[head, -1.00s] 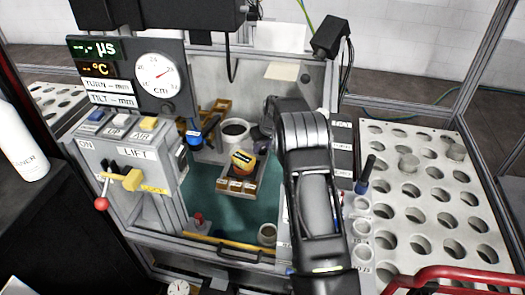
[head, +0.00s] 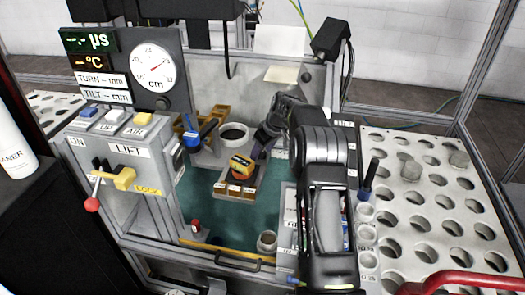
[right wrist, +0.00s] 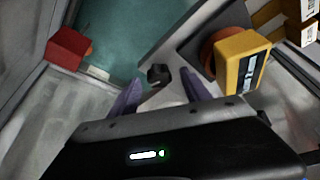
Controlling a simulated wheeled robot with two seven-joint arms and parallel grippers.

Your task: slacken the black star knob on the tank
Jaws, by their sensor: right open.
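A small dark knob (right wrist: 158,74), likely the black star knob, sits on a grey strip in the right wrist view. It lies just beyond and roughly between the two purple fingertips of my right gripper (right wrist: 158,90). The fingers are apart and hold nothing; I cannot tell whether they touch the knob. In the head view my right gripper (head: 259,148) reaches into the tank, beside a yellow block on an orange round part (head: 241,165). The knob cannot be made out there, probably hidden by the gripper. My left gripper is not in view.
The tank has a teal floor (head: 220,208) and a front rail with a handle (head: 238,262). A red block (right wrist: 66,49) shows in the right wrist view. A control panel with a red-tipped lever (head: 92,204) stands left; a perforated rack (head: 435,215) stands right.

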